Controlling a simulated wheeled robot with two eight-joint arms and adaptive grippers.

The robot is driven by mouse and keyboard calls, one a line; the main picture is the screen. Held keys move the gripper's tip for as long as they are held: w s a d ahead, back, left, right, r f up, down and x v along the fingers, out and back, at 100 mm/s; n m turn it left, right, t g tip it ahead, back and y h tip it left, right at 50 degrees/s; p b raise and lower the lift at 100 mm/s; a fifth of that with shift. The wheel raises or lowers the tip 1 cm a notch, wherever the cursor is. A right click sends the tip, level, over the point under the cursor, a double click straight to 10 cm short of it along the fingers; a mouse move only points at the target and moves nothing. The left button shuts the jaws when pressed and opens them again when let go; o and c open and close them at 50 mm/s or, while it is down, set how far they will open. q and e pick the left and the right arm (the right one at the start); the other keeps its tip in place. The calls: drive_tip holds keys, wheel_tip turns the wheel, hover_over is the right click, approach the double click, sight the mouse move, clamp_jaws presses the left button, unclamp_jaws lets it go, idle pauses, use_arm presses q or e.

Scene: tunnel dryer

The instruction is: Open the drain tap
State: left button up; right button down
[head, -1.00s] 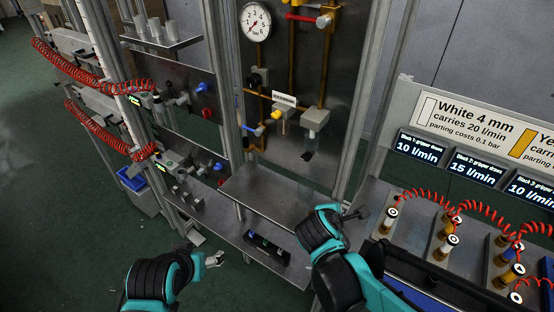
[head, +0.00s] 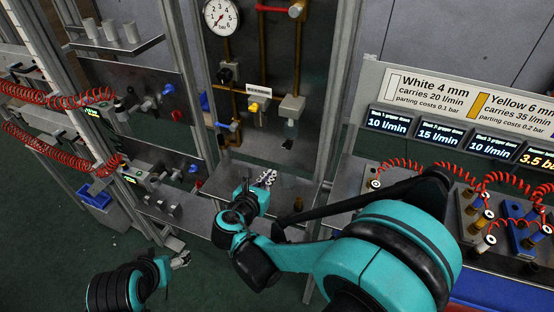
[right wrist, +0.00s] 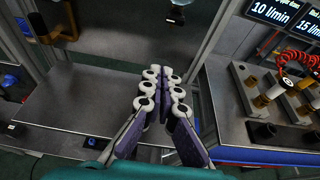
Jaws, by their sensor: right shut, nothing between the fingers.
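The dryer panel carries a grey filter head (head: 292,106) on brass pipes, with a dark part (head: 288,143) below it. I cannot tell for certain which part is the drain tap. In the right wrist view a clear bowl with a dark lower end (right wrist: 178,14) hangs at the top, beyond my fingertips. My right gripper (head: 268,178) is shut and empty, in front of and below the filter; its fingertips (right wrist: 164,76) meet over the metal shelf. My left gripper (head: 180,259) is low at the left, away from the panel; its jaws are too small to judge.
A pressure gauge (head: 221,16), a blue-handled valve (head: 228,126) and a yellow knob (head: 253,107) are on the panel. A metal shelf (right wrist: 75,105) lies below. Fittings with red coiled hoses (head: 505,180) stand at the right. A metal upright (head: 335,95) borders the panel.

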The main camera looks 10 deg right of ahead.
sight(287, 145)
drive_tip(key=b+x, duration=0.2)
drive_tip(key=x, duration=0.8)
wheel_tip(287, 145, up, 4)
drive_tip(key=shift+s, duration=0.1)
drive_tip(key=shift+a+r+m+y, duration=0.15)
drive_tip(key=shift+m+y, duration=0.35)
drive_tip(key=shift+m, duration=0.4)
drive_tip(key=m+t, duration=0.1)
drive_tip(key=m, duration=0.2)
drive_tip(key=r+m+t+y+b, duration=0.1)
drive_tip(key=m, duration=0.2)
drive_tip(key=m+t+y+b, duration=0.1)
drive_tip(key=m+t, duration=0.1)
drive_tip(key=shift+a+r+m, duration=0.1)
drive_tip(key=shift+r+m, duration=0.3)
idle(0.3)
drive_tip(key=shift+r, duration=0.15)
idle(1.7)
